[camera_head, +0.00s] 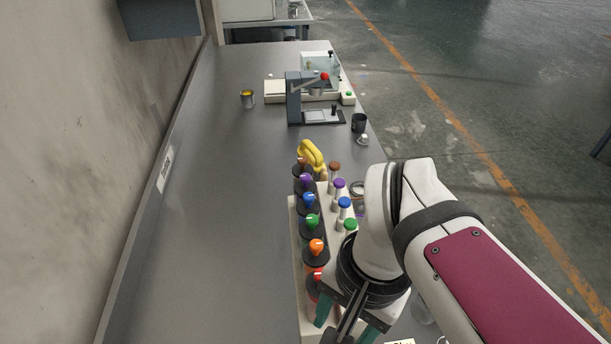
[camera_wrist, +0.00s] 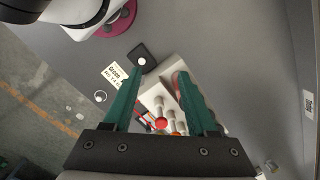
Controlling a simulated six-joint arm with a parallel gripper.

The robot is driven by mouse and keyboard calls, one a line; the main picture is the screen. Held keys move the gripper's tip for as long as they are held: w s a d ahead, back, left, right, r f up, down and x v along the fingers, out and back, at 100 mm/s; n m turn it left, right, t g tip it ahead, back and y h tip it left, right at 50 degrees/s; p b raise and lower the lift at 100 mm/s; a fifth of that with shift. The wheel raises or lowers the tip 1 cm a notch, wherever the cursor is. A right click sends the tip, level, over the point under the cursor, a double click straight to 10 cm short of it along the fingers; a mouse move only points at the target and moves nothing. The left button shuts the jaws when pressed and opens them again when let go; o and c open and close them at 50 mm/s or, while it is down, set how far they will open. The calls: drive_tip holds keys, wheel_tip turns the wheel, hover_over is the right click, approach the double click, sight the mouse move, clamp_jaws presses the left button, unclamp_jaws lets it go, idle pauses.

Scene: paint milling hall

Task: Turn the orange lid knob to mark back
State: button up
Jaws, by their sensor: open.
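The orange lid knob (camera_head: 317,246) sits on a dark lid in a row of jars with coloured knobs, between a green knob (camera_head: 312,220) and a red knob (camera_head: 317,276). Which mark it points at is too small to read. My gripper (camera_head: 347,318) is open and empty above the near end of the row, nearer the camera than the orange knob and to its right. In the wrist view its teal fingers (camera_wrist: 158,74) are spread over the pale rack, and the right finger partly covers a jar. The orange lid knob cannot be made out there.
The pale rack (camera_head: 294,215) also holds a second row of coloured-topped pieces, including a blue one (camera_head: 345,202), close beside my arm. Yellow gloves (camera_head: 311,154) lie at its far end. A grey press (camera_head: 300,100) stands farther back. The bench left of the rack is clear.

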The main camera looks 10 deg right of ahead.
sight(316, 243)
drive_tip(key=w+a+r+m+h, duration=0.1)
drive_tip(key=w+r+m, duration=1.2)
drive_tip(key=w, duration=0.2)
wheel_tip(316, 243, down, 15)
drive_tip(key=shift+f, duration=0.2)
clamp_jaws()
